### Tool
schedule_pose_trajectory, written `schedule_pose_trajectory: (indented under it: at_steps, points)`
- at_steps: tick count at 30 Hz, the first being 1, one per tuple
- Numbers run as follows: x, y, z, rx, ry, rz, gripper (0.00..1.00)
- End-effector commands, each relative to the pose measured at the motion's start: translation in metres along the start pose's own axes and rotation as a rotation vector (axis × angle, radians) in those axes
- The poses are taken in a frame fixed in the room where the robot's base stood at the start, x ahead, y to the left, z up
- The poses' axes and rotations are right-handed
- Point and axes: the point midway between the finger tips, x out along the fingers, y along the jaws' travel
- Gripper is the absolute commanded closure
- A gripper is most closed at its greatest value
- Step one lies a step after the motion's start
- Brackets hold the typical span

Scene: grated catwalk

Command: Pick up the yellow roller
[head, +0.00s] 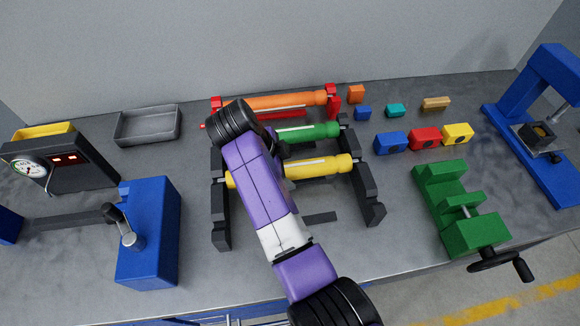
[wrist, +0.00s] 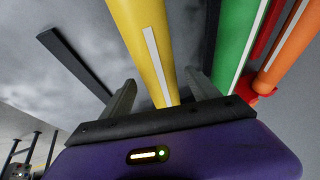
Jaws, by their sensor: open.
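The yellow roller (head: 318,168) lies across the front of a dark rack (head: 370,196), its middle partly behind my arm in the head view. In the wrist view the yellow roller (wrist: 138,35) runs from the top edge down between the fingers of my gripper (wrist: 159,76). One finger is on each side of it. The gripper is open, and I cannot tell whether either finger touches the roller. In the head view my arm mostly hides the gripper.
A green roller (head: 310,132) lies just behind the yellow one, and an orange roller (head: 285,100) in a red frame is farther back. A green vise (head: 460,215) stands to the right, a blue block (head: 150,235) to the left. Bare bench lies in front.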

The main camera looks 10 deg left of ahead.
Motion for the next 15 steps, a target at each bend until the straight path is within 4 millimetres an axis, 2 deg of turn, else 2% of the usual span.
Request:
schedule_pose_trajectory:
  at_steps: [4, 11, 15]
  points:
    - [0.0107, 0.0003, -0.0002, 0.000, 0.000, 0.001, 0.30]
    - [0.0118, 0.0002, 0.0002, 0.000, -0.001, 0.000, 0.32]
    - [0.0116, 0.0002, 0.0002, 0.000, -0.001, 0.000, 0.59]
